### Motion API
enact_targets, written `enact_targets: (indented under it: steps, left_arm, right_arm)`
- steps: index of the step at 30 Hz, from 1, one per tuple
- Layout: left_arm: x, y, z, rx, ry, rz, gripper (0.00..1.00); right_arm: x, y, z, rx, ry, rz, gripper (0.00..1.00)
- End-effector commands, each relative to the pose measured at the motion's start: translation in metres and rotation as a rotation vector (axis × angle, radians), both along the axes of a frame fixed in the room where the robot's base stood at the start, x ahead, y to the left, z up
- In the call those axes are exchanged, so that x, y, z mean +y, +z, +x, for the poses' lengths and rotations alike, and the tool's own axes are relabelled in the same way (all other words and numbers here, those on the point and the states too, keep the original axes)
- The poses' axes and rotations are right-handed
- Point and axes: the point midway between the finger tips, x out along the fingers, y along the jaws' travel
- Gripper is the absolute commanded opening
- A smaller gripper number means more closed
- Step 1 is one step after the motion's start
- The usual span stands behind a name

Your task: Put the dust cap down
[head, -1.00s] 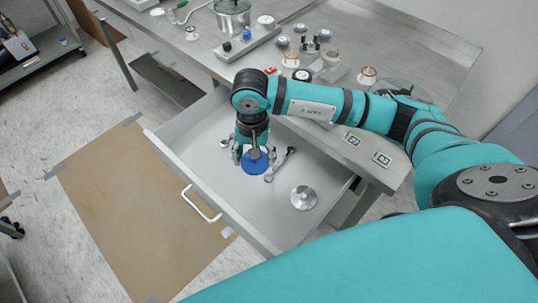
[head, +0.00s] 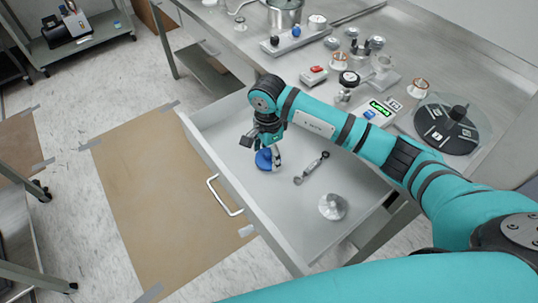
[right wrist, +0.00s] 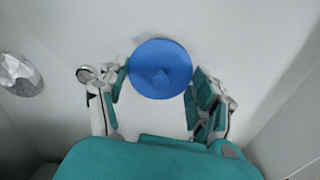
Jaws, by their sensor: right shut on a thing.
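The blue round dust cap (head: 264,160) is in the open grey drawer (head: 285,205), partly covered by my right gripper (head: 267,148). In the right wrist view the cap (right wrist: 160,69) shows as a disc with a small centre knob. The right gripper's fingers (right wrist: 160,85) stand on both sides of it, shut on it. I cannot tell whether the cap touches the drawer floor. My left gripper is not in view.
A double-ended metal tool (head: 312,168) and a silver flanged part (head: 332,206) lie in the drawer to the right of the cap. The drawer floor around them is clear. The steel bench (head: 240,40) above holds fittings, a pot and a black disc (head: 447,128).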

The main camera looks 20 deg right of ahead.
Motion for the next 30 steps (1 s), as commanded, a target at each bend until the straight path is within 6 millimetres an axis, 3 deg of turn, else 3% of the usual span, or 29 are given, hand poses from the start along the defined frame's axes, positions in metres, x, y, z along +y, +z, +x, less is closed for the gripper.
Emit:
enact_targets:
  steps: [3,14,15,20,30]
  left_arm:
    - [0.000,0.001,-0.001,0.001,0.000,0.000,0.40]
    - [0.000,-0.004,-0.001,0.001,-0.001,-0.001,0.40]
    - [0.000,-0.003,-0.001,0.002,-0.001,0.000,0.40]
    - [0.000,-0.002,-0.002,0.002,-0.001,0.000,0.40]
    - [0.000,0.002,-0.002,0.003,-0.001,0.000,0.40]
  right_arm:
    - [0.000,-0.016,-0.001,0.002,-0.001,0.001,0.52]
    - [0.000,-0.022,0.000,-0.001,0.000,0.000,0.52]
    - [0.000,-0.021,0.000,-0.001,0.000,0.000,0.68]
    - [0.000,-0.020,0.000,0.000,0.000,0.000,0.89]
    - [0.000,-0.016,0.000,0.000,0.001,0.001,0.89]
